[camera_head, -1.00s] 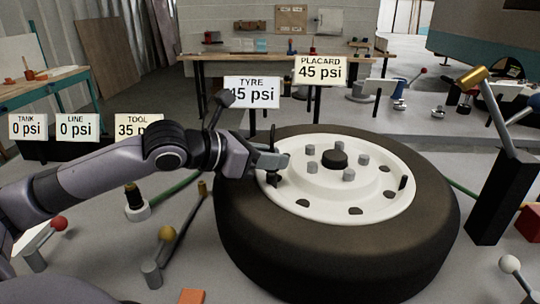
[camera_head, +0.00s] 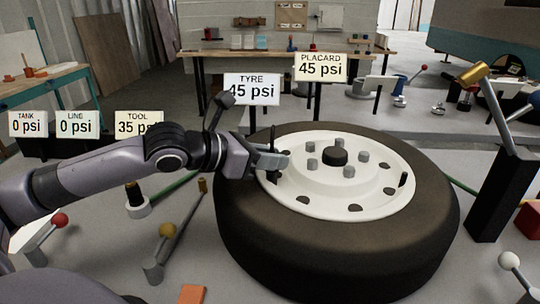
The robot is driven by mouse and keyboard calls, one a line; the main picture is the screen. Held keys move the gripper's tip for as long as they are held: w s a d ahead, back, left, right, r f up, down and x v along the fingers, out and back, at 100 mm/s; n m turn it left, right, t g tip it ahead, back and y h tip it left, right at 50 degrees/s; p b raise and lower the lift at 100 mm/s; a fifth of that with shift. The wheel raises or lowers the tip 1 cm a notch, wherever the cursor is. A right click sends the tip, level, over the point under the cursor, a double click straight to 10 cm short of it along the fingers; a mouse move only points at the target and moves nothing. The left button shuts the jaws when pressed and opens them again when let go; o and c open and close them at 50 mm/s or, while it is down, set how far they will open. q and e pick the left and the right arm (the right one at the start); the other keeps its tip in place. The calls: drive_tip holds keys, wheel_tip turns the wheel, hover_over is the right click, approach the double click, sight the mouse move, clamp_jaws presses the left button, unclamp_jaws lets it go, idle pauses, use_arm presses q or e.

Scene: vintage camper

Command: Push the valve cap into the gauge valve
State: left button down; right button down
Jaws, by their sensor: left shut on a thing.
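My left gripper (camera_head: 274,162) reaches in from the left and is over the left part of the white wheel rim (camera_head: 310,200). It is shut on a small dark piece (camera_head: 273,177) that shows just below the fingers, close to the rim. It may be the valve cap, but it is too small and hidden to be sure. The fingers cover the rim under them, so I cannot tell whether the piece touches a valve. A short dark stem (camera_head: 403,180) stands at the rim's right side. I cannot identify the gauge valve for certain. My right gripper is not in view.
The black tyre (camera_head: 340,258) lies flat around the rim. A black post with a gold-tipped lever (camera_head: 495,185) stands at right. TYRE (camera_head: 251,89) and PLACARD (camera_head: 320,67) signs stand behind.

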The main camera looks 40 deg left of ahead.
use_arm(q)
drive_tip(key=shift+f, duration=0.15)
drive_tip(key=c, duration=0.8)
unclamp_jaws()
drive_tip(key=shift+c, duration=0.2)
drive_tip(key=shift+s, duration=0.1)
drive_tip(key=shift+s+a, duration=0.25)
drive_tip(key=shift+s, duration=0.05)
drive_tip(key=shift+b+v, duration=0.3)
drive_tip(key=shift+v, duration=1.6)
drive_tip(key=shift+r+v, duration=0.2)
drive_tip(key=shift+v, duration=0.75)
drive_tip(key=shift+s+a, duration=0.1)
drive_tip(key=shift+s, duration=0.1)
